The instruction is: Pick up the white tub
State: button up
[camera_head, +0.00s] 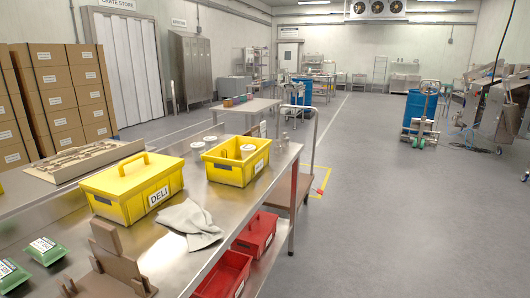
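I see no thing that is clearly labelled as the white tub. A small round white top (248,148) shows inside the open yellow crate (229,174); the crate's wall hides its lower part. Two more small round white tops, one on the left (197,145) and one on the right (210,138), show on the steel table (190,262) behind the crates. They are too small to tell whether any is a tub. My gripper is not in view.
A lidded yellow DELI box (135,187) stands left of the open crate. A grey cloth (190,224), green packs (45,250) and a brown stand (112,265) lie nearer. Red bins (256,233) sit on the lower shelf.

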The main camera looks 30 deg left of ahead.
aim_at(247, 150)
jog(key=i, duration=1.8)
jog(key=u, duration=0.7)
jog(key=i, duration=0.85)
jog(key=u, duration=1.5)
jog(key=i, duration=0.75)
jog(key=u, duration=0.8)
